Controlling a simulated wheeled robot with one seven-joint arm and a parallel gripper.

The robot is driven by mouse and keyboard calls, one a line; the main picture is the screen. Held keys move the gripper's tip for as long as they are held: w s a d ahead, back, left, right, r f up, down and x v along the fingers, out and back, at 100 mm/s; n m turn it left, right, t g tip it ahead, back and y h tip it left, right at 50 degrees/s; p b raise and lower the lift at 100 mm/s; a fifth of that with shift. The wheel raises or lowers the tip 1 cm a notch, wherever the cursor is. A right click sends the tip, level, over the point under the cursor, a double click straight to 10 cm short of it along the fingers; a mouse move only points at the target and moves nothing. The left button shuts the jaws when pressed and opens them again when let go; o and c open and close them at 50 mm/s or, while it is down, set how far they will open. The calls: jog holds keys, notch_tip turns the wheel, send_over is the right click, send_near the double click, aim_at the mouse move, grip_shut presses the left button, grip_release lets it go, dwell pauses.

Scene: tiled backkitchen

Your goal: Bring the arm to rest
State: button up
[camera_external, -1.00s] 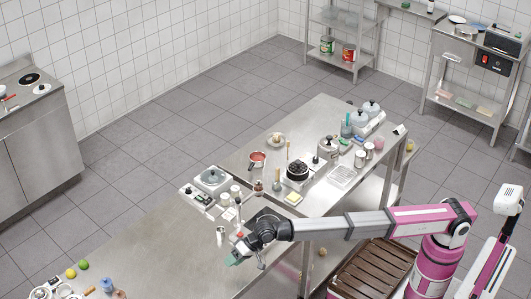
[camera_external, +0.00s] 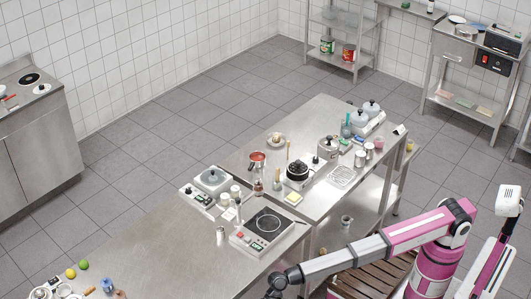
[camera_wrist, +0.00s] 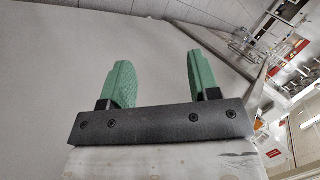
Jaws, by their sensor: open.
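My gripper (camera_wrist: 160,72) shows in the wrist view as two green fingers standing apart with nothing between them. Behind them is a plain grey surface. In the external view my arm reaches left from the lower right, and its wrist end is low in the picture, by the front edge of the steel table (camera_external: 165,262). The fingertips cannot be made out there.
A hot plate (camera_external: 264,222) stands near the table's front edge, close to my wrist. A scale (camera_external: 211,182), a red pot (camera_external: 257,158) and several other wares stand farther back. A slatted brown wooden surface (camera_external: 372,272) lies below my arm.

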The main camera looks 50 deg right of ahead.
jog(key=s+d+f+n+g+y, duration=0.1)
jog(key=d+f+n+g, duration=0.3)
jog(key=d+f, duration=1)
jog(key=s+d+f+n+g+y, duration=0.2)
jog(key=d+f+n+g, duration=0.2)
jog(key=d+f, duration=1.05)
jog(key=s+d+f, duration=0.2)
jog(key=d+f, duration=0.3)
jog(key=d, duration=0.2)
jog(key=w+d+r+m+t+h, duration=0.3)
jog(key=w+d+r+m, duration=0.2)
jog(key=d, duration=1.2)
jog(key=w+d+r+m+t+h, duration=0.4)
jog(key=w+d+r+m, duration=0.1)
jog(key=d, duration=1.1)
jog(key=w+d+r+m+t+h, duration=0.3)
jog(key=w+d+r+m, duration=0.2)
jog(key=d, duration=1.2)
jog(key=w+r, duration=0.1)
jog(key=w, duration=0.1)
jog(key=shift+w+d+h, duration=0.3)
jog(key=shift+w+d, duration=0.05)
